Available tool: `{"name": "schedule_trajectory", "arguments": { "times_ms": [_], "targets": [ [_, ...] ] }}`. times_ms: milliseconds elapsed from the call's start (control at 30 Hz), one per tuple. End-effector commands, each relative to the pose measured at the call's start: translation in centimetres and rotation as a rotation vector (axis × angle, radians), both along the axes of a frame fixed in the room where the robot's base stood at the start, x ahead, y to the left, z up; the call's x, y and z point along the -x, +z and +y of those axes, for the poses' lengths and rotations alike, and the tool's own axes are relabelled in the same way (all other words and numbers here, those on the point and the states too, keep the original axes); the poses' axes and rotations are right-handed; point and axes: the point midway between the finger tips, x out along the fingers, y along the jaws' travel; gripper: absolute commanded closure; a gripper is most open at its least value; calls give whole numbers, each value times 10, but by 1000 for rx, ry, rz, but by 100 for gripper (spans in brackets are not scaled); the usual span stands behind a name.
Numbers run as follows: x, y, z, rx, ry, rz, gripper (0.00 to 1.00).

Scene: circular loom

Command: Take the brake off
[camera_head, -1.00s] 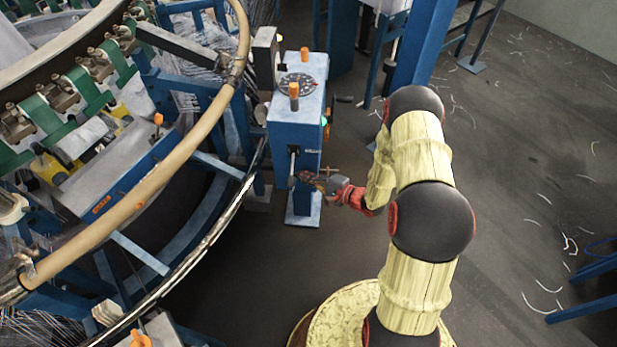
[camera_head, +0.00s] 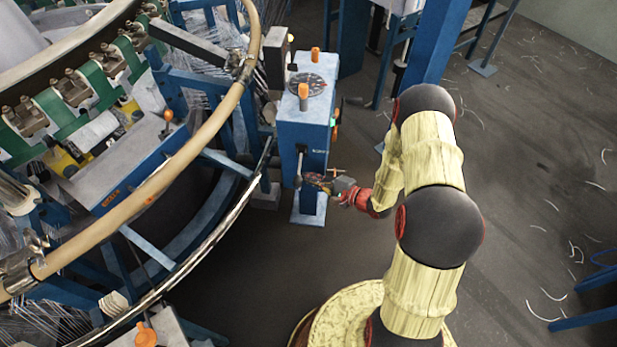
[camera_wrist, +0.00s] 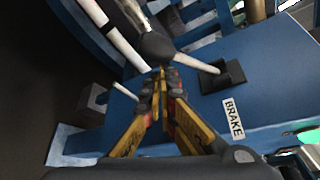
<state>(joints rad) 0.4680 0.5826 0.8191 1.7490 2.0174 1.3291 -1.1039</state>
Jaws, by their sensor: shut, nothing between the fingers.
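The brake lever is a pale rod (camera_wrist: 196,63) with a black ball knob (camera_wrist: 157,47). It comes out of a dark slot plate (camera_wrist: 222,76) beside a white BRAKE label (camera_wrist: 233,118) on the blue control post. In the head view the lever (camera_head: 299,166) slopes down from its slot on the post's front. My gripper (camera_wrist: 160,76) is shut and empty, its yellow-and-black fingertips just below the knob in the wrist view. I cannot tell whether they touch it. In the head view my gripper (camera_head: 313,180) is right beside the lever's lower end.
The blue control post (camera_head: 302,122) has orange knobs and a dial on top. The loom's curved tan ring (camera_head: 185,148) and blue frame lie left of it. A blue column (camera_head: 436,45) stands behind my arm. The floor (camera_head: 520,190) to the right is mostly clear.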

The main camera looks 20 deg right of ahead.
Motion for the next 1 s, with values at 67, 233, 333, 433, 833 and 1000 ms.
{"name": "schedule_trajectory", "arguments": {
  "times_ms": [67, 233, 333, 433, 833, 1000],
  "targets": [
    [1, 2, 1, -6, 1, 11, 100],
    [3, 4, 2, -20, 2, 38, 100],
    [4, 7, 3, -34, 1, 63, 100],
    [7, 12, 4, -53, 2, 103, 100],
    [19, 41, 10, -203, 3, 401, 100],
    [21, 55, 11, -275, 3, 541, 100]
  ]
}}
